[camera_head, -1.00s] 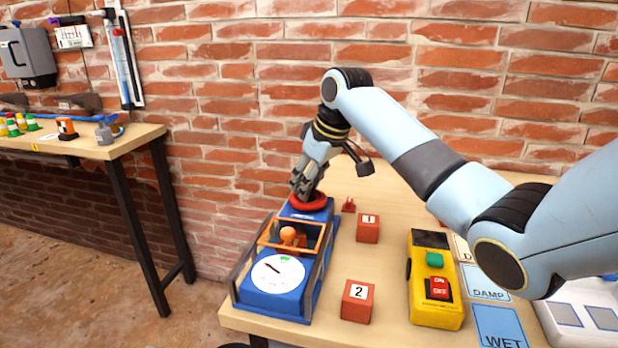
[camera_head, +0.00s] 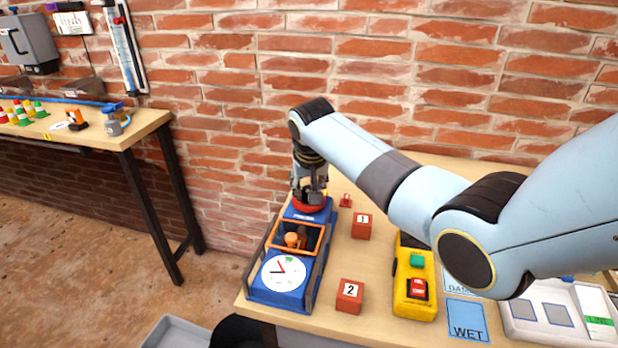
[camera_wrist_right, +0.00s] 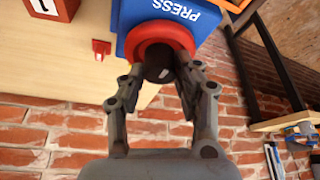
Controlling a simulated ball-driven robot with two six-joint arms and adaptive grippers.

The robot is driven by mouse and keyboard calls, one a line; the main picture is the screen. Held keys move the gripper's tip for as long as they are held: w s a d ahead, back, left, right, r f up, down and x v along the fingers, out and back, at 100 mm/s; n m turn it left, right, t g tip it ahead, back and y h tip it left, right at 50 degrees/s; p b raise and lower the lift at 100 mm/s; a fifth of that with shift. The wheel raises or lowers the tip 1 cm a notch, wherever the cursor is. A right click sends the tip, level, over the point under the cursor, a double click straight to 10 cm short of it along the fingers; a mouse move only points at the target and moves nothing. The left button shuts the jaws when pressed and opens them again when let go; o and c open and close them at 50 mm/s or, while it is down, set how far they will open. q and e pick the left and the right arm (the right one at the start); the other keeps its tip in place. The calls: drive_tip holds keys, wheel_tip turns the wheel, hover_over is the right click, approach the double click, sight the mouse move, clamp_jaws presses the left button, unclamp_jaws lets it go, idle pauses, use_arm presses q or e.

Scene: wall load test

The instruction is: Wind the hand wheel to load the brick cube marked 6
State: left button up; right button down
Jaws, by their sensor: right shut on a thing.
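The blue press (camera_head: 313,262) stands on the wooden bench, with an orange frame and a round white dial (camera_head: 284,273) at its near end. The red hand wheel (camera_head: 304,207) is on its far end; in the wrist view the wheel (camera_wrist_right: 137,41) has a dark hub (camera_wrist_right: 159,66). My right gripper (camera_head: 311,190) reaches down onto the wheel, shut on its hub. The fingers also show in the wrist view (camera_wrist_right: 160,78). An orange rounded part (camera_head: 292,239) is inside the frame. I cannot read a 6 on any cube. My left gripper is not in view.
Brick cubes marked 1 (camera_head: 361,226) and 2 (camera_head: 349,296) stand right of the press. A yellow tester (camera_head: 415,300) and a blue WET card (camera_head: 467,320) are farther right. A brick wall rises behind. Another bench (camera_head: 140,127) is at the left.

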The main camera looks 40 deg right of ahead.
drive_tip(key=shift+m, duration=0.5)
drive_tip(key=c, duration=1)
unclamp_jaws()
drive_tip(key=shift+o, duration=0.2)
drive_tip(key=shift+r, duration=0.25)
drive_tip(key=v, duration=1.1)
drive_tip(key=shift+a+r, duration=0.2)
drive_tip(key=shift+a, duration=0.05)
drive_tip(key=shift+s, duration=0.1)
